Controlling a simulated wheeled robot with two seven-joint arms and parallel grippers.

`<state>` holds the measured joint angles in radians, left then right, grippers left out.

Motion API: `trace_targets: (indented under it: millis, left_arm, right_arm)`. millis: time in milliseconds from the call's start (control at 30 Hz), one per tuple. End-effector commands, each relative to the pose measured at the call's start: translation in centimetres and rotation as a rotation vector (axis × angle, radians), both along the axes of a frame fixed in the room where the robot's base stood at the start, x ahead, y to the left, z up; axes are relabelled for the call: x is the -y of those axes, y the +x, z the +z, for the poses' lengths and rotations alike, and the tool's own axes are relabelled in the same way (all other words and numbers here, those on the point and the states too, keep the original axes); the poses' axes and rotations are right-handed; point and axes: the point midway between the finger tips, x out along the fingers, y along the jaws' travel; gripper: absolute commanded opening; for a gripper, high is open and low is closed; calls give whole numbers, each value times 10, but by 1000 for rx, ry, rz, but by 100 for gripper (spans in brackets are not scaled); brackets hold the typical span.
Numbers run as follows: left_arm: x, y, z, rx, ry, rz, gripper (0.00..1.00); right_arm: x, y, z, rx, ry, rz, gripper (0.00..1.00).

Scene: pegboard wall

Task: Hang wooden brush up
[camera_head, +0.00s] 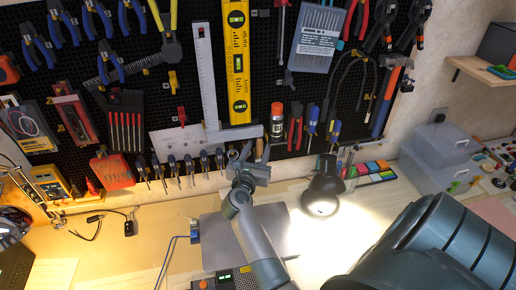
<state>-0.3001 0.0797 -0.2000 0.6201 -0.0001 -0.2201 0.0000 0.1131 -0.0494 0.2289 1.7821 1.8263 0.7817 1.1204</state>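My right gripper (249,160) is in front of the lower middle of the pegboard, just below the foot of the white metal square. Its arm rises to it from the bottom of the picture. A small tan, wood-coloured piece (260,146) shows right at the gripper's fingertips. It may be part of the wooden brush, but it is too small and covered to be sure. I cannot tell whether the fingers are closed on it. No other wooden brush can be made out. My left gripper is not in view.
The black pegboard (290,85) is crowded with tools, including a yellow spirit level (238,60) and a row of small pliers (188,165). A black lamp (323,187) stands right of the gripper. A grey mat (215,240) lies on the bench below.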

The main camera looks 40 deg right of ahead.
Motion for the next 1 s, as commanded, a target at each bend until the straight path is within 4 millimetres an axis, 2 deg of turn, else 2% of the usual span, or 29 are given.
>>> trace_targets:
  millis: [267, 467, 700, 1000]
  left_arm:
    - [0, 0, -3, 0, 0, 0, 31]
    - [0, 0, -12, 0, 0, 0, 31]
    - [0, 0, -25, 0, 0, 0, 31]
    - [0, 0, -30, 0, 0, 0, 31]
  right_arm:
    - [-4, -2, -2, -1, 1, 0, 40]
    - [-20, -14, -3, 1, 2, 0, 40]
    - [-49, -33, -4, 1, 3, 1, 40]
    - [-62, -42, 0, 0, 0, 0, 40]
